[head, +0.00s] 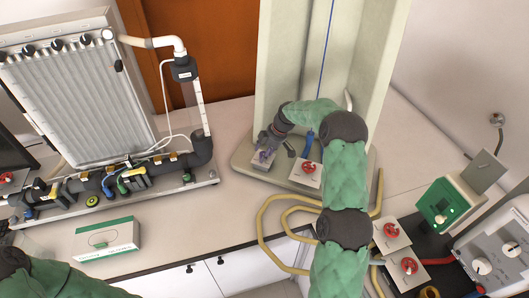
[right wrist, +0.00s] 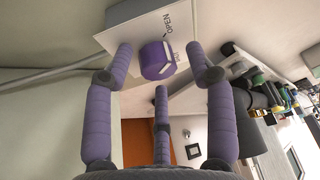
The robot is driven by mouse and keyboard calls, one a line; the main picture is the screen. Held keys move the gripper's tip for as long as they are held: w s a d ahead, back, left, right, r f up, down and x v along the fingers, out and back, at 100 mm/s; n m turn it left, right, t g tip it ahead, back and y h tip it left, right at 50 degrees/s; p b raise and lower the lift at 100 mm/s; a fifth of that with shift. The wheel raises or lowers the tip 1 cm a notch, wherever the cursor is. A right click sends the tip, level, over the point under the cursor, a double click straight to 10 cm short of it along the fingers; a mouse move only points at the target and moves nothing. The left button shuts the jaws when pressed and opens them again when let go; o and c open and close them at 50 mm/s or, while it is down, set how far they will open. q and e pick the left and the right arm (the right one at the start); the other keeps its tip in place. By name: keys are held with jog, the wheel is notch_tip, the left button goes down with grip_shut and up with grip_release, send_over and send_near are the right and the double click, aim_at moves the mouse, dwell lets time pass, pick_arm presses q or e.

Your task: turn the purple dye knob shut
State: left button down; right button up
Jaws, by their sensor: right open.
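The purple dye knob (right wrist: 153,58) sits on a white plate (right wrist: 125,18) in the right wrist view. A white mark shows on the knob. The word OPEN is printed beside it, and a second label is partly hidden behind the knob. My right gripper (right wrist: 163,72) is open, its fingers spread around the knob with gaps showing in this view. In the head view the knob (head: 264,155) is small on a pale box at the foot of the tall board, with my right gripper (head: 268,138) just above it. My left arm shows at the lower left; its gripper is out of frame.
A red knob (head: 308,167) on a white box stands right of the purple one. A tube-bank manometer (head: 75,95) with dark piping stands left. A green-and-white box (head: 105,240) lies on the counter. Yellow hoses (head: 265,225) and more red knobs (head: 391,229) are at right.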

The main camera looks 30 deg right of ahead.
jog(key=c, duration=1.1)
